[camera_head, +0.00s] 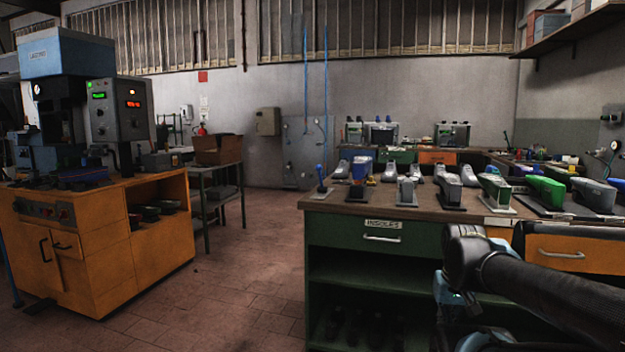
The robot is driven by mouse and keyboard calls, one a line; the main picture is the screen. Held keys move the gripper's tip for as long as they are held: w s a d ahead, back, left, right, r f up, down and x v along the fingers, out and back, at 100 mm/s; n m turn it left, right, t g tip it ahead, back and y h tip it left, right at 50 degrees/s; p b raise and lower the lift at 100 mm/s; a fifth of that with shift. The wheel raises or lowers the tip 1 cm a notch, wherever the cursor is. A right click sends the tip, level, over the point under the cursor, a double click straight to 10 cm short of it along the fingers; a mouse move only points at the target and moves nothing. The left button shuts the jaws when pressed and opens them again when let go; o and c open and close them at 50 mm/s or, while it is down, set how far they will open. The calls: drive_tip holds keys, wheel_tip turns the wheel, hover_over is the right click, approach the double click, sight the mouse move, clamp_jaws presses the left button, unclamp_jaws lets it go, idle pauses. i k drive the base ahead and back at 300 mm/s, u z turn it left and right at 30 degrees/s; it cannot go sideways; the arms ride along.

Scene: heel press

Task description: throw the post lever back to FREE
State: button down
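A small upright lever with a blue knob (321,182) stands at the near left corner of the green workbench. It looks like the post lever, but I can read no FREE mark from here. My arm reaches in from the lower right, in front of the bench. My gripper (455,308) hangs low at its end, right of and nearer than the lever, well apart from it. The fingers are dark and partly cut off by the lower edge, so their opening is unclear.
A press (68,85) stands on an orange cabinet (110,255) at left. The floor between is clear.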

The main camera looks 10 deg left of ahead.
sight(318, 167)
drive_tip(key=i, duration=0.9)
drive_tip(key=z, duration=0.05)
